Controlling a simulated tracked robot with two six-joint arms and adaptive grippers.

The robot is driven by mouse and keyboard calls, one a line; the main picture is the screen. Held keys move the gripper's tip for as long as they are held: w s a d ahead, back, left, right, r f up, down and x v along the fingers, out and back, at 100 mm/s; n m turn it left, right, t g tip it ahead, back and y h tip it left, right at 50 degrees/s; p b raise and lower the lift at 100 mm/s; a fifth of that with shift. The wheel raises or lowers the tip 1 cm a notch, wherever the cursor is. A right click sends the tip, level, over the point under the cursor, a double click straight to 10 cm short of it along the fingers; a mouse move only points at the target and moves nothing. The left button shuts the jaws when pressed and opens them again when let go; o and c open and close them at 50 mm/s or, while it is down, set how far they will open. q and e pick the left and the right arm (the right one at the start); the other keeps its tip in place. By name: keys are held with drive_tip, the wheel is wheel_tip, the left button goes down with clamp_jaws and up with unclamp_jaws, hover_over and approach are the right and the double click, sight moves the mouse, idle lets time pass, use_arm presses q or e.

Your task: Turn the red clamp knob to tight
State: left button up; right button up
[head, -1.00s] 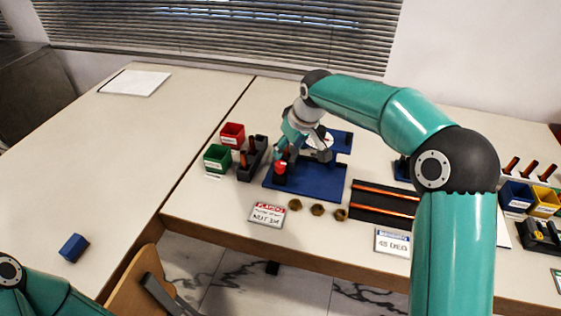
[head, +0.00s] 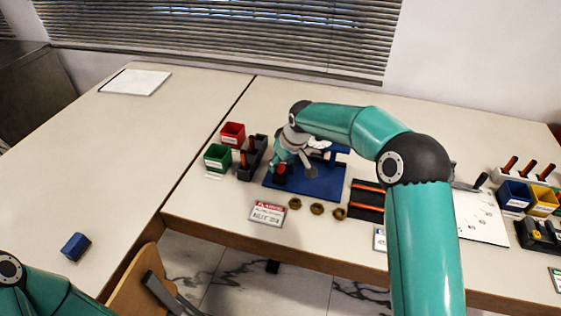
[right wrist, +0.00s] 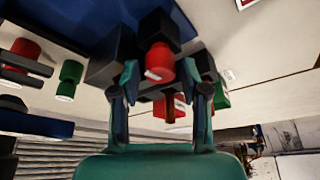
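The red clamp knob (head: 281,169) stands on a dark mount at the left front of the blue rig base (head: 318,186). In the right wrist view the red knob (right wrist: 160,62) lies between the two fingers of my right gripper (right wrist: 165,85). Gaps show on both sides of it, so the gripper looks open around the knob. In the head view my right gripper (head: 291,167) is low over the rig and partly hides it. Only part of my left arm shows at the bottom left; its gripper is out of view.
Red (head: 232,134) and green (head: 217,158) bins and a dark tool holder (head: 251,160) stand left of the rig. Several brass nuts (head: 317,209) and a sign (head: 268,214) lie in front. A black tray (head: 367,200) is at right. The left table is mostly clear.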

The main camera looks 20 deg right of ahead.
clamp_jaws()
drive_tip(key=shift+f+m+b, duration=0.15)
drive_tip(key=shift+m+b, duration=0.25)
drive_tip(key=shift+b, duration=0.3)
drive_tip(key=shift+m+h+b, duration=0.3)
drive_tip(key=shift+m, duration=0.1)
drive_tip(key=shift+r, duration=0.2)
drive_tip(key=shift+o, duration=1.9)
unclamp_jaws()
drive_tip(key=v, duration=1.1)
drive_tip(key=shift+s+r, duration=0.35)
